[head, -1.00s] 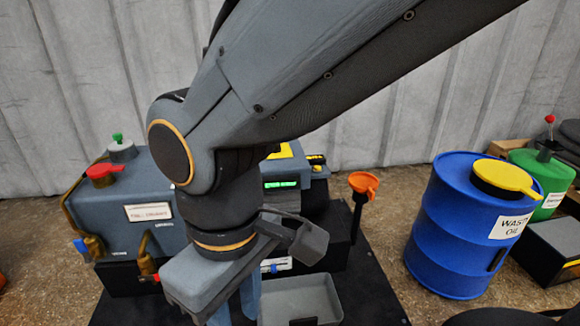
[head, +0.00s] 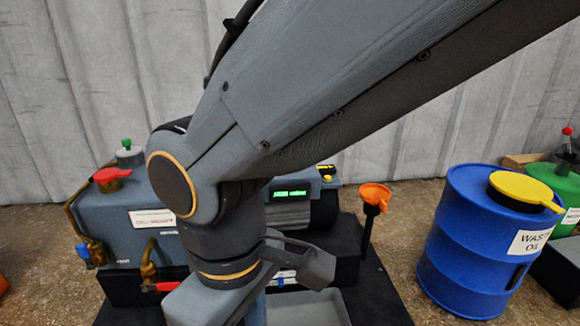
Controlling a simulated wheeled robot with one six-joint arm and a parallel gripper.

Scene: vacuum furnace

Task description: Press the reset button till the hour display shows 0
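The hour display (head: 291,193) shows as a dark panel with a green-lit strip on the grey-blue machine (head: 115,207), just right of my arm. Its figures are too small to read. Small yellow parts (head: 327,178) sit on top of the housing, right of the display. I cannot tell whether one is the reset button. My gripper (head: 254,312) points down in front of the machine at the bottom edge. Its fingertips are cut off, so its opening does not show. My arm hides the middle of the machine.
An orange funnel (head: 375,196) stands right of the machine. A blue waste oil drum (head: 466,240) with a yellow lid and a green drum (head: 556,184) stand further right. A grey tray (head: 318,308) lies below the display. Red-handled and blue-handled valves are at left.

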